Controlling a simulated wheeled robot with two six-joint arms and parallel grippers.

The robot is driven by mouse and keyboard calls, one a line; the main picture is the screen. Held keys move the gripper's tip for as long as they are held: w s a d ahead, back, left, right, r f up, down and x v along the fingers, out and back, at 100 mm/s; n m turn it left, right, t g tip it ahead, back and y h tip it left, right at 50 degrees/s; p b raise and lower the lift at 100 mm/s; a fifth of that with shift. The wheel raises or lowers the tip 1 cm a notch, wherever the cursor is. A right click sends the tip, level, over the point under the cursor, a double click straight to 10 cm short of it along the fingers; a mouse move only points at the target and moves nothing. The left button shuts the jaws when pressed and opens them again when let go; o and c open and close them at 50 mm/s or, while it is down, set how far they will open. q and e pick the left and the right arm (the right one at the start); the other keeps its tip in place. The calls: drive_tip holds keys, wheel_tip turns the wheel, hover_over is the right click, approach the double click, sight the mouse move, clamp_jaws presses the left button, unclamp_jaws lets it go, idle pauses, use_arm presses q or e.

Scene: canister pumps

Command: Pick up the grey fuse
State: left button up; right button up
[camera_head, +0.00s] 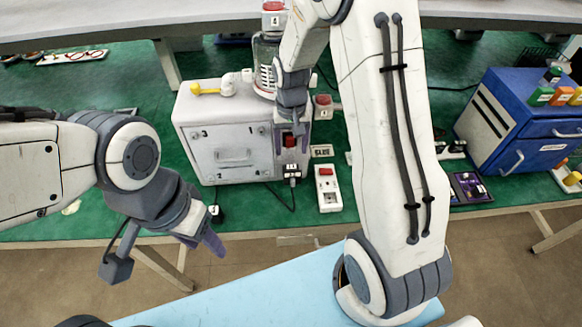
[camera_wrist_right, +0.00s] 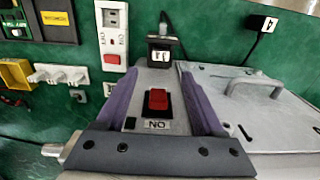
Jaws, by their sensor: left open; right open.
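I cannot pick out a grey fuse for certain in either view. My right gripper (camera_head: 291,136) is at the front of the white machine (camera_head: 225,115), near its red switch (camera_head: 289,141). In the right wrist view, the open purple fingers of my right gripper (camera_wrist_right: 159,75) lie on either side of the red switch (camera_wrist_right: 158,99), with nothing seen held between them.
A white socket strip (camera_head: 329,189) and a black plug (camera_head: 291,170) with a cable lie by the machine. A blue drawer cabinet (camera_head: 522,120) with coloured blocks on top stands right. A purple-black tray (camera_head: 468,187) sits beside it. The green bench (camera_head: 390,205) is partly bare.

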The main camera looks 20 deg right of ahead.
sight(291, 167)
drive_tip(key=shift+f, duration=0.65)
drive_tip(key=f+p, duration=0.1)
drive_tip(key=f, duration=0.1)
drive_tip(key=s+f+p, duration=0.1)
drive_tip(key=f, duration=0.1)
drive_tip(key=shift+a+f, duration=0.15)
drive_tip(key=shift+w+f, duration=0.1)
drive_tip(key=shift+f, duration=0.3)
clamp_jaws()
